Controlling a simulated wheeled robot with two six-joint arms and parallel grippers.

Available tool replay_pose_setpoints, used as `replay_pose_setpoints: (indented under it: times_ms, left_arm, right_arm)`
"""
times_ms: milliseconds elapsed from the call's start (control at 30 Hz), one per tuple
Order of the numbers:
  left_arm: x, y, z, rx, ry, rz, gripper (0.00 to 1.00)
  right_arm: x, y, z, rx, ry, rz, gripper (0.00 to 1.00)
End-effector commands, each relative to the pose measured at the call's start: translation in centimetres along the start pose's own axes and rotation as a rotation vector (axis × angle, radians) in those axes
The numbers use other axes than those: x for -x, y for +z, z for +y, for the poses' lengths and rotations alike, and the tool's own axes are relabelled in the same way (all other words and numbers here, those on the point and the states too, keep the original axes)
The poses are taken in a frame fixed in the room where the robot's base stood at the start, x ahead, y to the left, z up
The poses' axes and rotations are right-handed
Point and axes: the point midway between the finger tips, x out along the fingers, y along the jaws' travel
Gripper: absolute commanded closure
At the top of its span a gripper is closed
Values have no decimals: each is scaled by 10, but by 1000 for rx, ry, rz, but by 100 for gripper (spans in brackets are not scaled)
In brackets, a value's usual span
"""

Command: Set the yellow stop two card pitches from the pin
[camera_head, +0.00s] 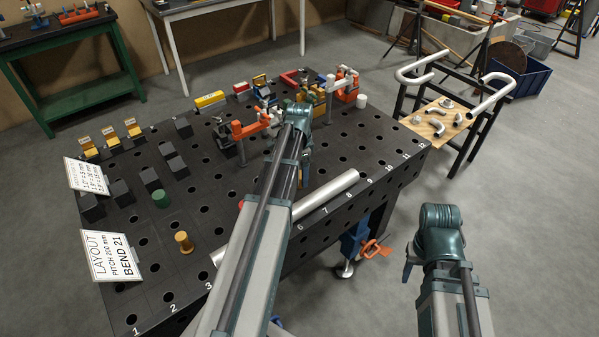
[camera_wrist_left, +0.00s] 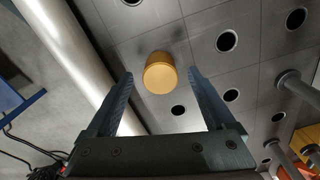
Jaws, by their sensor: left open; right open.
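In the left wrist view a yellow cylindrical stop (camera_wrist_left: 160,74) shows end-on above the dark perforated table. My left gripper (camera_wrist_left: 163,88) is open, with one finger on each side of the stop; I cannot tell if either touches it. In the head view my left gripper (camera_head: 305,168) is over the table, partly hidden by its arm, and this stop is not distinguishable there. A brass-coloured peg (camera_head: 184,242) and a green peg (camera_head: 161,199) stand at the table's left; I cannot tell which is the pin. My right gripper (camera_head: 408,271) is open and empty, off the table.
A silver tube (camera_head: 330,195) lies along the table's (camera_head: 235,190) front edge, partly behind my left arm. A layout card (camera_head: 112,257) reads pitch 200 mm. Clamps (camera_head: 250,128) and dark blocks (camera_head: 122,193) crowd the back and left. The right part is mostly clear.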

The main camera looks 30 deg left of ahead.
Motion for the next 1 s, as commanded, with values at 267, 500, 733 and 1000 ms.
replay_pose_setpoints:
  times_ms: [267, 500, 733, 1000]
  left_arm:
    - [50, 0, 0, 0, 0, 0, 12]
    - [85, 0, 0, 0, 0, 0, 12]
    - [107, 0, 0, 0, 0, 0, 12]
    - [108, 0, 0, 0, 0, 0, 12]
  right_arm:
    - [49, 3, 5, 0, 0, 0, 50]
    - [85, 5, 8, 1, 0, 0, 50]
    - [106, 6, 10, 2, 0, 0, 50]
    - [107, 6, 10, 2, 0, 0, 50]
